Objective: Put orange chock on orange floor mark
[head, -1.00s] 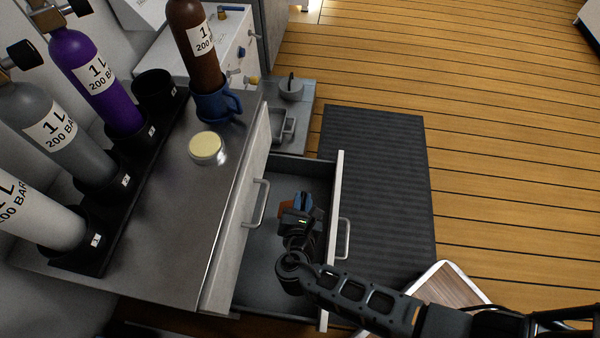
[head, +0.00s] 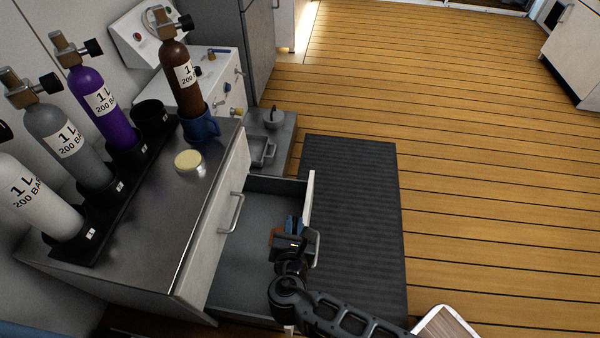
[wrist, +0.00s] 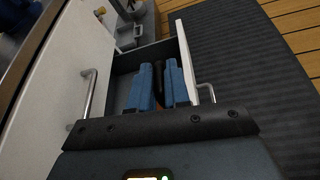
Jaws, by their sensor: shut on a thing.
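The orange chock (head: 277,236) shows as a small orange-brown patch beside my gripper (head: 293,222) in the head view. My gripper hides most of it. In the wrist view, my blue fingers (wrist: 159,80) are closed on it, with a dark brownish part between them. The gripper is over the open grey drawer (head: 245,262), near its front panel. I cannot see an orange floor mark in either current view.
A dark ribbed mat (head: 355,220) lies right of the drawer. Wooden floor (head: 480,180) is open beyond it. A wood-topped, white-edged thing (head: 445,328) is at the bottom.

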